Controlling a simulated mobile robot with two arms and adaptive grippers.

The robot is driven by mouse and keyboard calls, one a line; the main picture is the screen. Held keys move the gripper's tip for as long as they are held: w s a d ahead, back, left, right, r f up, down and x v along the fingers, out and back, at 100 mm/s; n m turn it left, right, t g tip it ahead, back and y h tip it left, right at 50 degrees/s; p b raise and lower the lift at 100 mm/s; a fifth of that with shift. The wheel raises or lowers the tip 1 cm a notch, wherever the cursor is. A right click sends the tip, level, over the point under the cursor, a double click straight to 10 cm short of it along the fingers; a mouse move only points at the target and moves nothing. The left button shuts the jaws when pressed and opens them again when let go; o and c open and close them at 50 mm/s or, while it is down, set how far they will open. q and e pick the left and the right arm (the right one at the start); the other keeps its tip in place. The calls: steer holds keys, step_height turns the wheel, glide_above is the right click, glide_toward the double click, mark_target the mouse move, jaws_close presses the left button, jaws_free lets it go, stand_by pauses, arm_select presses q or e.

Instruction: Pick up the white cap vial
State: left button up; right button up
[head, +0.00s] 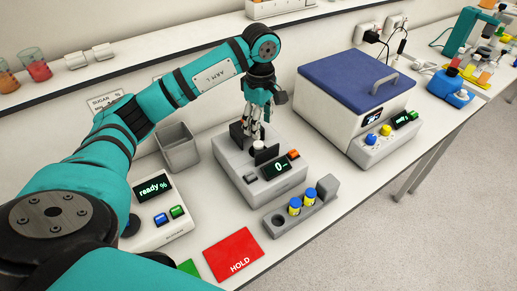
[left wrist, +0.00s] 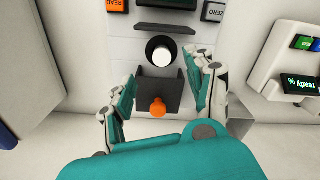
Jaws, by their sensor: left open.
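The white cap vial (head: 259,146) stands in the well of a grey meter (head: 232,163) with a "0" display. In the left wrist view its round white cap (left wrist: 161,54) shows from above, inside a dark round opening; its body is hidden. My left gripper (head: 254,128) points down just behind and above the vial. In the left wrist view its open fingers (left wrist: 160,85) are spread, empty, with the cap ahead of them and slightly beyond the tips. My right gripper is not in view.
Dark upright plates stand on both sides of the well, and an orange knob-like part (left wrist: 158,107) lies between the fingers. A rack (head: 275,218) with yellow, blue-capped vials stands in front. A blue-lidded box (head: 355,75) is at right, a grey bin (head: 178,150) at left.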

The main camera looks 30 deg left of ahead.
mark_target(259, 144)
arm_select(q)
step_height(259, 144, down, 3)
steer(key=shift+s+f+p, duration=0.1)
steer(key=shift+p, duration=0.25)
step_height(259, 144, down, 5)
steer(key=p, duration=0.3)
steer(key=shift+a+r, duration=0.15)
steer(key=shift+r, duration=0.05)
steer(key=shift+f, duration=0.4)
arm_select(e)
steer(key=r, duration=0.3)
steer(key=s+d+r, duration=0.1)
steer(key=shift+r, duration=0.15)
arm_select(q)
steer(key=shift+c, duration=0.4)
steer(key=c, duration=0.9)
jaws_close()
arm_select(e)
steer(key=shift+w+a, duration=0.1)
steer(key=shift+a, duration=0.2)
